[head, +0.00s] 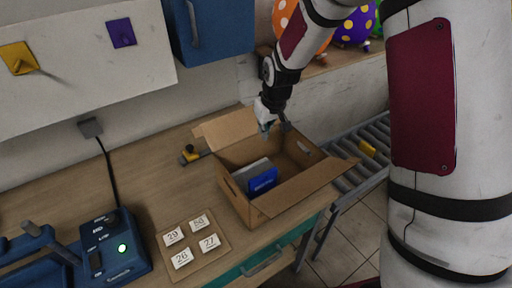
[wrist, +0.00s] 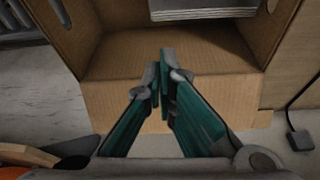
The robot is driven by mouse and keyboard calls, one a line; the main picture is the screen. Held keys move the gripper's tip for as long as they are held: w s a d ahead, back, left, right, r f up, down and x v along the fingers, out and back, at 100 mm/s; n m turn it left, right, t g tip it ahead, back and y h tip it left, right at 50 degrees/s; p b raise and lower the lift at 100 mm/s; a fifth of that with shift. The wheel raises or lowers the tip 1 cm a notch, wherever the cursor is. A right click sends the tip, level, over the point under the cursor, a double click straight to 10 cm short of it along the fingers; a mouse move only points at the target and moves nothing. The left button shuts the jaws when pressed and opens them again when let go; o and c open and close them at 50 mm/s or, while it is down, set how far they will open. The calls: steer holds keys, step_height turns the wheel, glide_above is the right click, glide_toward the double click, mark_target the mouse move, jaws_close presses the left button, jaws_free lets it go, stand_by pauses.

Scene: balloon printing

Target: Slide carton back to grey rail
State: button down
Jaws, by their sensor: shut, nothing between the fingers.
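The open brown cardboard carton (head: 262,208) stands on the wooden bench, its flaps folded outward. It also shows in the wrist view (wrist: 110,60), with its inside at the top and a flap lower down. A blue box (head: 262,181) and a grey-white item stand inside it. My gripper (head: 275,129) points down at the carton's far side, over or just inside the opening; its depth is unclear. In the wrist view its teal fingers (wrist: 160,70) are together and empty. I cannot pick out the grey rail for sure; the carton may hide part of it.
A roller conveyor (head: 346,176) adjoins at the right. Numbered cards (head: 195,242) and a blue device (head: 112,250) lie left of the carton. A blue cabinet (head: 215,30) hangs above.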

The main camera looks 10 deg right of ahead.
mark_target(242, 113)
steer(key=x, duration=0.5)
steer(key=shift+s+a+f, duration=0.2)
steer(key=shift+s+a, duration=0.1)
steer(key=shift+s, duration=0.05)
steer(key=b+x, duration=0.3)
steer(key=x, duration=0.7)
steer(key=shift+s+a, duration=0.1)
steer(key=shift+s, duration=0.05)
steer(key=w+a+b, duration=0.1)
steer(key=w+b, duration=0.2)
steer(key=w, duration=0.1)
steer(key=w+a+b, duration=0.1)
steer(key=w+b, duration=0.2)
steer(key=w, duration=0.1)
steer(key=w+a+b, duration=0.2)
steer(key=w+b, duration=0.1)
steer(key=w, duration=0.1)
steer(key=shift+w+f, duration=0.15)
steer(key=shift+w+a+b, duration=0.3)
steer(key=shift+w+b, duration=0.1)
steer(key=shift+w, duration=0.2)
steer(key=shift+r, duration=0.2)
steer(key=p+v, duration=0.4)
steer(key=v, duration=0.6)
steer(key=shift+w+d+p, duration=0.1)
steer(key=shift+w+p, duration=0.05)
steer(key=shift+p, duration=0.2)
